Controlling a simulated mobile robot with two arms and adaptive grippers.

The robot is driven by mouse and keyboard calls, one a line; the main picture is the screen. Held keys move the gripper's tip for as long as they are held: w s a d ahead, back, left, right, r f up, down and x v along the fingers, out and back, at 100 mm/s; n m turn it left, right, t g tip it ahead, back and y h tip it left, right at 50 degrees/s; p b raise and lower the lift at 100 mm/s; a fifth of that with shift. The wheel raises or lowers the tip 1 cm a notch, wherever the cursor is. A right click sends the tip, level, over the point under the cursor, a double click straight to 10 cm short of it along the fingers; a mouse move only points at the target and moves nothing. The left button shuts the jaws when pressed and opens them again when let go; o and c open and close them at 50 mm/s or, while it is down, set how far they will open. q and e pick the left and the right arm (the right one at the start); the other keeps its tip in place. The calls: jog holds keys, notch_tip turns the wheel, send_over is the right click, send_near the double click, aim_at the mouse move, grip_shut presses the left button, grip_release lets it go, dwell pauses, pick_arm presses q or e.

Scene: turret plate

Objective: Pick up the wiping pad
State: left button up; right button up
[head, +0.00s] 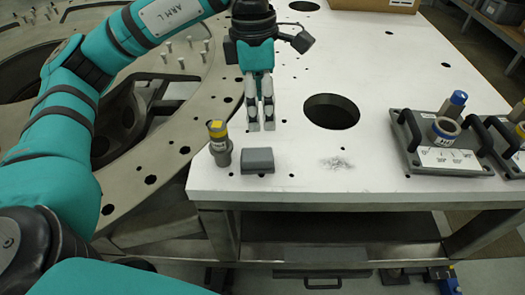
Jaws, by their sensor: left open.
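The wiping pad looks to be the small dark grey block (257,160) lying near the front left corner of the white table. My left gripper (261,127) points down just behind the block, apart from it in the picture. Its two light fingers are slightly apart with nothing visible between them. How high the fingertips are above the table is hard to tell. My right gripper is not in view.
A grey cylinder with a yellow top (219,143) stands just left of the block. The white table (390,80) has a large round hole (331,111). A handled plate (440,150) sits at right.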

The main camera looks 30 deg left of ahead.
pick_arm(q)
jog(key=a, duration=0.2)
jog(key=y, duration=0.1)
send_over(254, 154)
jog(key=f, duration=1.1)
jog(key=shift+s+d, duration=0.1)
jog(key=shift+s, duration=0.25)
jog(key=f, duration=0.1)
jog(key=f+p, duration=0.1)
jog(key=f, duration=0.1)
jog(key=f+p, duration=0.1)
jog(key=shift+w+f, duration=0.3)
jog(key=shift+f, duration=0.4)
jog(key=c, duration=1.3)
